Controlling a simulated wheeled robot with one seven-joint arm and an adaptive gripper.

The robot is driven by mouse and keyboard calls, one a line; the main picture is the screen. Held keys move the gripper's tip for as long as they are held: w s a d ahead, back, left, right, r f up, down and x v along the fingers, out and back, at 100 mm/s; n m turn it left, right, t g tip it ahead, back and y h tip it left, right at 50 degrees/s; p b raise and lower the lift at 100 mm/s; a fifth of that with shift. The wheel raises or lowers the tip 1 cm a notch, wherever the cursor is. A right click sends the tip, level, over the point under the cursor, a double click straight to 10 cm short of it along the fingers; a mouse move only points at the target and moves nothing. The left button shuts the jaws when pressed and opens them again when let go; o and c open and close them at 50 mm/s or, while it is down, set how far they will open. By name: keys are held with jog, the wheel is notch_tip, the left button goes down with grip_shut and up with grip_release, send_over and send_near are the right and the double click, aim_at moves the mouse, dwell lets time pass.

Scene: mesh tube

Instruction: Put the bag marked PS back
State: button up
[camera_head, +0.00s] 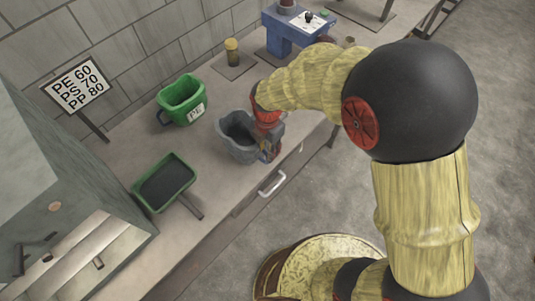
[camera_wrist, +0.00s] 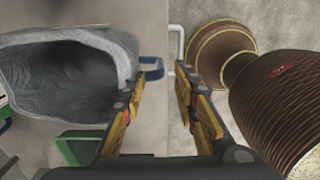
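A grey open-topped bag (camera_head: 233,137) stands on the bench near its front edge. No label shows on it, so I cannot read whether it is marked PS. In the wrist view the grey bag (camera_wrist: 120,48) fills the upper left, its dark inside visible, with a blue handle (camera_wrist: 152,75) on its right side. My gripper (camera_head: 268,148) is at the bag's right side. In the wrist view my gripper (camera_wrist: 158,88) is open, with the handle showing between its fingertips; I cannot tell whether they touch it. A green bag (camera_head: 178,103) labelled PE stands behind.
A green tray (camera_head: 139,190) with dark contents lies at the bench's left front. A sign (camera_head: 76,84) reads PE 60, PS 70, PP 80. A yellowish jar (camera_head: 232,52) and a blue machine (camera_head: 280,43) stand farther back. A drawer handle (camera_head: 272,184) sticks out in front.

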notch_tip(320, 180, up, 7)
jog(key=shift+d+f+p, duration=0.1)
jog(key=shift+f+p, duration=0.05)
jog(key=shift+p, duration=0.25)
jog(key=s+d+r+m+t, duration=0.2)
jog(key=s+d+r+m, duration=0.1)
jog(key=d+r+m, duration=0.95)
jog(key=s+d+r+m+t, duration=0.3)
jog(key=s+d+r+m, duration=0.5)
jog(key=s+m, duration=0.3)
jog(key=r+m, duration=0.1)
jog(key=m, duration=0.3)
jog(key=shift+s+r+m, duration=0.25)
jog(key=shift+s+m, duration=0.1)
jog(key=shift+s, duration=0.05)
jog(key=shift+d, duration=0.1)
